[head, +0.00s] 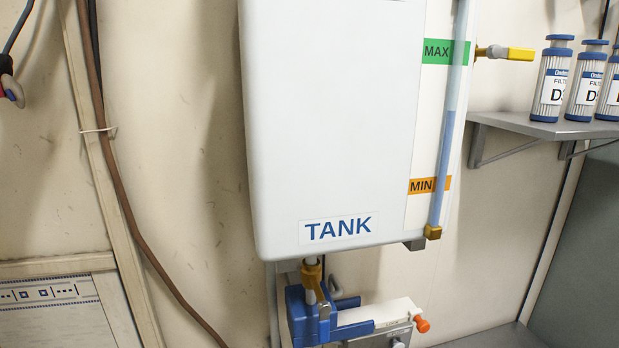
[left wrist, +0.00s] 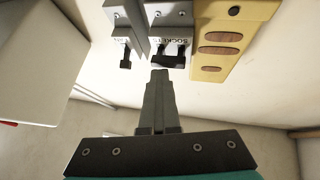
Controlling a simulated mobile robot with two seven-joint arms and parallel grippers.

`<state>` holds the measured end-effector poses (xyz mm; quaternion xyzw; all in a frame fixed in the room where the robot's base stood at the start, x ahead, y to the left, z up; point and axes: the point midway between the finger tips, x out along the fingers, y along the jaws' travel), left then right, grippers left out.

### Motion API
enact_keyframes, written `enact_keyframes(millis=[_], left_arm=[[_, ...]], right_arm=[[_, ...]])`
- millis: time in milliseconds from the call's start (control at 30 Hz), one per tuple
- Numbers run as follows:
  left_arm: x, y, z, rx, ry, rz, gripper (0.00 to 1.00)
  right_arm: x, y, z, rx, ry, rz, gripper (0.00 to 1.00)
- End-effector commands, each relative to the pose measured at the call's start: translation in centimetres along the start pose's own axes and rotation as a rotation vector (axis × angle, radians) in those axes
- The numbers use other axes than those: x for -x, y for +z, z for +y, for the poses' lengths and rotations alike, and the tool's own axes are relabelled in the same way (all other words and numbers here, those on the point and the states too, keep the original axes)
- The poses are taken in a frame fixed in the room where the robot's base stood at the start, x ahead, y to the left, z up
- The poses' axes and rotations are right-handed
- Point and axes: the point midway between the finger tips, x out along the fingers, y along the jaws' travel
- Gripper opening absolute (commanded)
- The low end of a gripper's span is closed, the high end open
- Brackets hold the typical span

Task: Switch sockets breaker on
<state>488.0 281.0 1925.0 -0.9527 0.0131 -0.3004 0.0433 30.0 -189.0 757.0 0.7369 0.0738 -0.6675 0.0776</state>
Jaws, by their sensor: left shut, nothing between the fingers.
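The sockets breaker (left wrist: 169,40) is a grey block with the label SOCKETS in the left wrist view, at the top middle. Its black toggle (left wrist: 169,60) sticks out at the lower end of the block. My left gripper (left wrist: 160,74) is shut and empty, its tips just below the toggle in the picture. I cannot tell whether the tips touch the toggle. The head view shows neither the breaker nor my grippers.
A similar grey breaker (left wrist: 122,36) with a black toggle sits just left of the sockets breaker. A yellow block (left wrist: 220,60) with brown ovals is close on its right. The head view shows a white tank (head: 330,120) and a shelf (head: 550,126) with filters.

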Motion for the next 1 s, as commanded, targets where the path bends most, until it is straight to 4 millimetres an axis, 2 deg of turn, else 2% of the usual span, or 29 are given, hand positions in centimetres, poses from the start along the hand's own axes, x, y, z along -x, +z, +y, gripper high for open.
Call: enact_keyframes(millis=[33, 433, 1000], left_arm=[[-0.3, 1.3, -0.1, 0.001, -0.003, -0.032, 0.0], [-0.1, 1.2, 0.1, 0.001, -0.002, -0.032, 0.0], [3.7, -2.0, 1.0, 0.002, -0.003, -0.015, 0.0]], right_arm=[[0.0, 0.0, 0.0, 0.0, 0.0, 0.0, 1.0], [-0.2, 0.0, 0.0, 0.0, 0.0, 0.0, 1.0], [-2.3, 0.2, 0.0, 0.0, 0.0, 0.001, 1.0]])
